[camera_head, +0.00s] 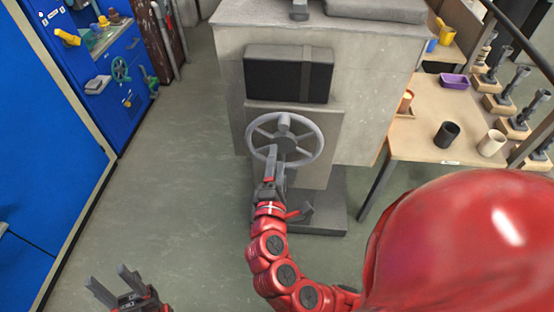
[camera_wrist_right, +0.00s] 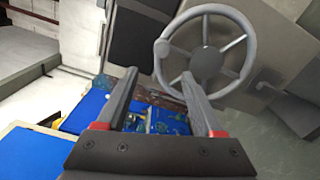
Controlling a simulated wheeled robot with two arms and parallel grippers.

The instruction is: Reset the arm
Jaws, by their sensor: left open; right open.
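My right arm reaches up to a grey machine, and my right gripper (camera_head: 276,158) is in front of the lower part of a grey handwheel (camera_head: 310,135) on its front. In the right wrist view the handwheel (camera_wrist_right: 245,50) stands beyond the fingers, and the right gripper (camera_wrist_right: 160,90) is open with nothing between its fingers. Whether a finger touches the wheel rim I cannot tell. My left gripper (camera_head: 113,283) is at the bottom left of the head view, open and empty over the floor.
The grey machine (camera_head: 230,60) has a dark panel (camera_head: 290,75) above the wheel. A wooden table (camera_head: 420,140) on the right holds a black cup (camera_head: 446,134), a pale cup (camera_head: 491,143) and a purple tray (camera_head: 453,81). Blue cabinets (camera_head: 45,110) stand left. The floor between is clear.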

